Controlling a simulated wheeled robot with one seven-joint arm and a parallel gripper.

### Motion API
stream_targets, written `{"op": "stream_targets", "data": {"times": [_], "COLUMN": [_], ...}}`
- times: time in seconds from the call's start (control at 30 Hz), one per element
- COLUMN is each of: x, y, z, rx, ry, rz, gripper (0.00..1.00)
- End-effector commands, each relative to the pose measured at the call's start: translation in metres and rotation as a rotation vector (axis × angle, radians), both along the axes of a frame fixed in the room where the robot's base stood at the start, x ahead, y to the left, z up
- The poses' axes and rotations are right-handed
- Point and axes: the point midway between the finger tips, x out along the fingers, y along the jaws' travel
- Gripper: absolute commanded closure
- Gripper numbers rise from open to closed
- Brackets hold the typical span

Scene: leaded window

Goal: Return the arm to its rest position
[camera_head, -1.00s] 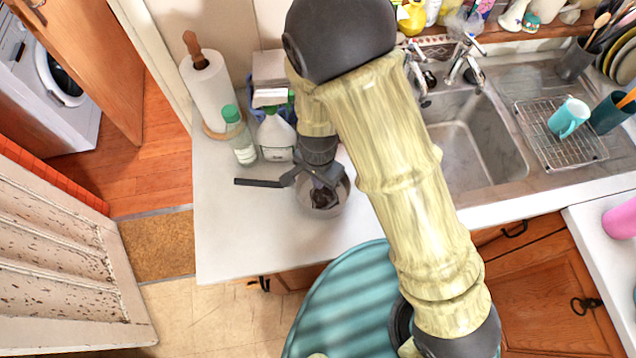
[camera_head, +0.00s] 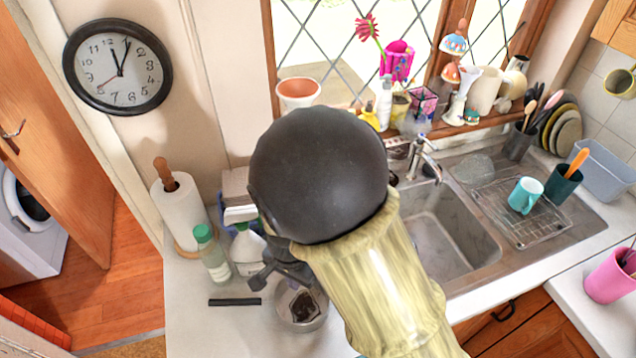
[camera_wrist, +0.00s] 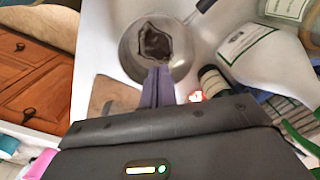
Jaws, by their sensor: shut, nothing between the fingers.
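My arm crosses the middle of the head view, its large dark joint in front of the counter's back. My gripper (camera_head: 276,279) is partly hidden behind the arm, above the counter near a metal pot (camera_head: 303,313). In the wrist view my gripper (camera_wrist: 159,72) has its two fingers together with nothing between them. The pot also shows there (camera_wrist: 155,52), just beyond the fingertips, with something dark inside it. A dark handle-like bar (camera_head: 235,302) lies left of the pot over the white counter.
A spray bottle (camera_head: 247,252), a clear bottle with a green cap (camera_head: 212,258) and a paper towel roll (camera_head: 182,214) stand close behind the pot. The sink (camera_head: 450,240) and drying rack (camera_head: 535,232) are to the right. A windowsill with pots and ornaments runs behind.

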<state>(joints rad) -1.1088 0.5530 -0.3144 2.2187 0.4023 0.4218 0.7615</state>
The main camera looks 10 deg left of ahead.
Motion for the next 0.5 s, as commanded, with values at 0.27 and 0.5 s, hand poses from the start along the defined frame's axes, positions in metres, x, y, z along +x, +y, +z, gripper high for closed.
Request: {"op": "stream_targets", "data": {"times": [0.27,0.5], "x": [0.008,0.037], "y": [-0.012,-0.067], "z": [0.005,0.028], "rx": [0.009,0.045], "ry": [-0.002,-0.022], "rz": [0.000,0.040], "gripper": [1.00,1.00]}}
